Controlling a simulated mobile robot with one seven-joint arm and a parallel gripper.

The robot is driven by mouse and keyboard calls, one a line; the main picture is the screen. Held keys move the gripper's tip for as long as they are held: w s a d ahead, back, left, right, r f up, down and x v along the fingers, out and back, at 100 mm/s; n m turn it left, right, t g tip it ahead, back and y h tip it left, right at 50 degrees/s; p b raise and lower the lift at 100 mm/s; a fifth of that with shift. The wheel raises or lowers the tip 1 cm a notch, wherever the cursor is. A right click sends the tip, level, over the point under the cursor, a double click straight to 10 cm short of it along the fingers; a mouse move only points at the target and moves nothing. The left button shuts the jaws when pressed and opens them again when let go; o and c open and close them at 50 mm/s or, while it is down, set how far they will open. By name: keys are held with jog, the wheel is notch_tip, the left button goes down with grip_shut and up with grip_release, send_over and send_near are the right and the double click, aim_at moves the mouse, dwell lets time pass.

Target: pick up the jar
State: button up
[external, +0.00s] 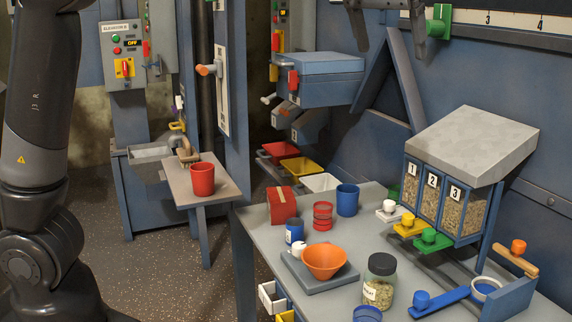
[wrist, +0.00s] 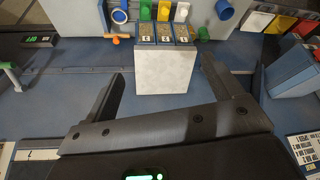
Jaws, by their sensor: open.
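The jar (external: 380,283) is clear glass with a dark lid and a white label, and holds pale grainy stuff. It stands upright near the front of the grey bench in the external view. I cannot make it out in the wrist view. My gripper (external: 390,48) hangs at the top edge of the external view, high above and behind the bench, well apart from the jar. Its two dark fingers are spread wide with nothing between them in the wrist view (wrist: 163,66). Most of the arm above the fingers is outside the external view.
An orange bowl (external: 325,260) on a grey block stands left of the jar. A blue ring-like cup (external: 367,314) and a blue handled piece (external: 438,301) are close in front and right. The grey-topped hopper (external: 472,142) rises behind. A red cup (external: 323,215) stands farther back.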

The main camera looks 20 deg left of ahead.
jog(key=s+d, duration=0.1)
jog(key=d, duration=0.1)
send_over(381, 261)
jog(key=s, duration=0.3)
notch_tip(381, 261, down, 27)
jog(key=x, duration=0.3)
jog(key=s+a+x, duration=0.1)
jog(key=x, duration=0.3)
jog(key=f+x, duration=0.1)
jog(key=x, duration=0.3)
jog(key=shift+s+a, duration=0.35)
jog(key=shift+a, duration=0.05)
jog(key=shift+x, duration=3.2)
jog(key=shift+a, duration=0.2)
jog(key=shift+c, duration=0.5)
jog(key=c, duration=1.2)
